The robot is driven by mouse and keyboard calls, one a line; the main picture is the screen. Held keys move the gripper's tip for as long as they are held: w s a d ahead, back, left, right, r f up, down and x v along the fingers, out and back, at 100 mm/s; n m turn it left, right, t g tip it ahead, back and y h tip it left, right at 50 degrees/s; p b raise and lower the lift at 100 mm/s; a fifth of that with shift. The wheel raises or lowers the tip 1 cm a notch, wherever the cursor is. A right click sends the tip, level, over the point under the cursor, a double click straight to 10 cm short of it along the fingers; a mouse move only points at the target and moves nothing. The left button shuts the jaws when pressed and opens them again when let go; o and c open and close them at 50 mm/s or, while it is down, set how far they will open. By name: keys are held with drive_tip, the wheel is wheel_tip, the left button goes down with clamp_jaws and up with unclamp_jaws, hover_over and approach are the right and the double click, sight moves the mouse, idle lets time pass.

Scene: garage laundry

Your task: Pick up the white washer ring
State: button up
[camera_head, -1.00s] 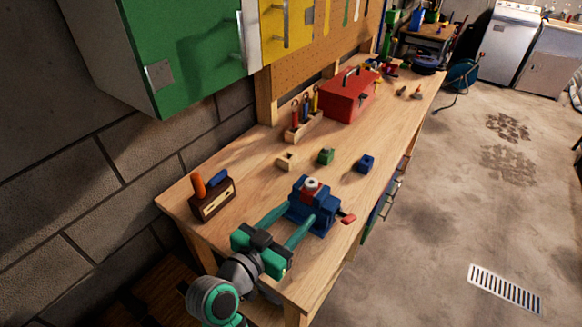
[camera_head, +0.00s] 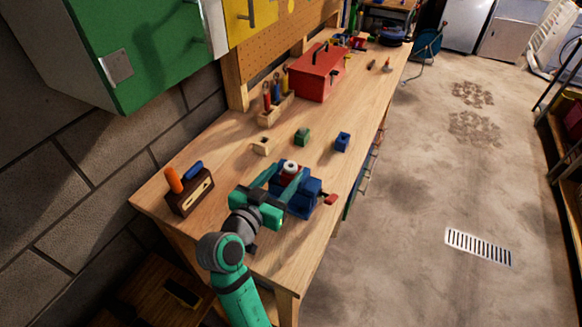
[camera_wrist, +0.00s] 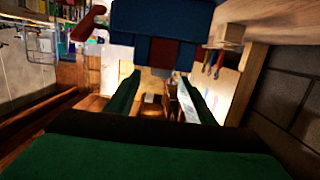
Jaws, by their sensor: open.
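The white washer ring (camera_head: 291,167) sits on top of the red part of the blue vise (camera_head: 303,199) on the workbench. My gripper (camera_head: 288,173) is open, with one finger on each side of the ring as seen from the head. Whether the fingers touch it cannot be told. In the wrist view the picture is upside down: the blue vise (camera_wrist: 160,20) fills the top, and a pale patch under its red part, likely the ring (camera_wrist: 162,72), shows between the finger tips (camera_wrist: 160,82).
A wooden block (camera_head: 262,146), a green block (camera_head: 302,137) and a blue block (camera_head: 342,142) stand behind the vise. A brown holder (camera_head: 190,192) is at the left, a red toolbox (camera_head: 318,72) farther back. The vise's red handle (camera_head: 330,199) sticks out right.

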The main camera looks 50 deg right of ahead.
sight(292, 164)
drive_tip(key=shift+x, duration=1.55)
drive_tip(key=shift+w, duration=0.1)
drive_tip(key=c, duration=1.2)
drive_tip(key=shift+r, duration=0.2)
